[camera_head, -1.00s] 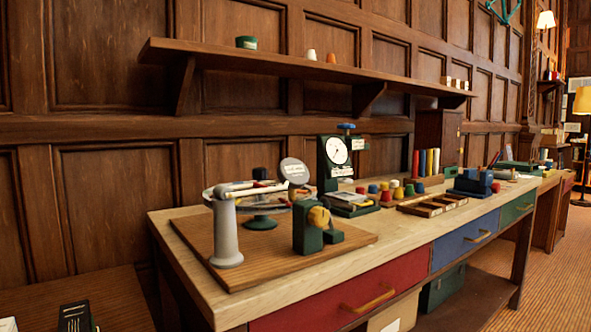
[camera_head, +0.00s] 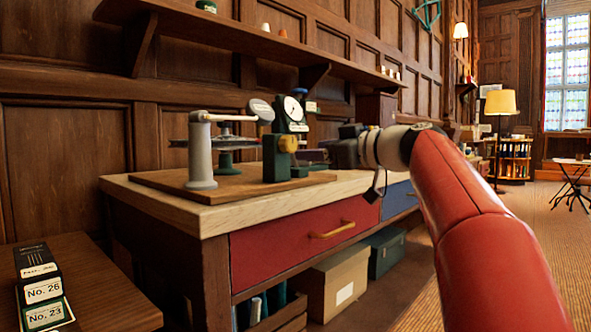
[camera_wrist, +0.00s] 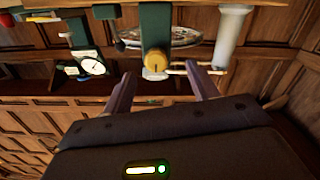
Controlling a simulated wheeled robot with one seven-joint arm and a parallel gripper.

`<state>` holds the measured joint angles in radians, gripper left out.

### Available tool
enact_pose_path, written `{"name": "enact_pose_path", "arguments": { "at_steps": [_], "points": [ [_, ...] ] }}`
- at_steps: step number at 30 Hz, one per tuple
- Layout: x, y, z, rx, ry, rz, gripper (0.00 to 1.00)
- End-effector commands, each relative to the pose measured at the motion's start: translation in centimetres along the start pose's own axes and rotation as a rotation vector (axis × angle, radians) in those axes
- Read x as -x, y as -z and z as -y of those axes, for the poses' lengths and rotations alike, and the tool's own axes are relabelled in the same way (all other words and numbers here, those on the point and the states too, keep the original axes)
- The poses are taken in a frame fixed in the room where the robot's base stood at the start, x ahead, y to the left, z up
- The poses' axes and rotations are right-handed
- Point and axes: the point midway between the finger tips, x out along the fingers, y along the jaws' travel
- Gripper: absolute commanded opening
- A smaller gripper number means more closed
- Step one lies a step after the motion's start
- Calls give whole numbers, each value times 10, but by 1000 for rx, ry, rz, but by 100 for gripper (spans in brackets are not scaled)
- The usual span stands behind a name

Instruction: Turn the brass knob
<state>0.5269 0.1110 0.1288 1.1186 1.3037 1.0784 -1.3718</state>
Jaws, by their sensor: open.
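The brass knob (camera_head: 289,144) sticks out of a dark green block (camera_head: 274,160) on the wooden board (camera_head: 155,180) of the bench. In the wrist view, which looks upside down, the knob (camera_wrist: 155,62) shows its round face with a dark mark. My gripper (camera_head: 308,157) comes in from the right, close to the knob. In the wrist view its two fingers are spread apart, one to each side of the knob, with the knob between and beyond the tips (camera_wrist: 160,70). I cannot tell any contact.
A grey post (camera_head: 201,155) with a pale arm stands left of the green block. A dial gauge (camera_head: 293,109) stands behind it. A shelf (camera_head: 240,35) runs along the wall above. A lower side table (camera_head: 100,290) with dark boxes is at the front left.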

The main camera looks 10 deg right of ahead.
Motion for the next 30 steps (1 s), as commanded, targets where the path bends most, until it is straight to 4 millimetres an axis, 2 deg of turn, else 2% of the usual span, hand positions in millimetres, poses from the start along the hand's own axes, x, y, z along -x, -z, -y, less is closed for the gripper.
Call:
{"name": "enact_pose_path", "arguments": {
  "at_steps": [1,5,18,23,30],
  "points": [
    [1,0,-6,21,-3,-26,59],
    [-4,8,-11,43,-3,-52,59],
    [-67,12,-10,41,-2,-50,59],
    [-75,12,-10,42,-3,-49,59],
    [-75,11,-10,42,-4,-49,57]
  ]
}}
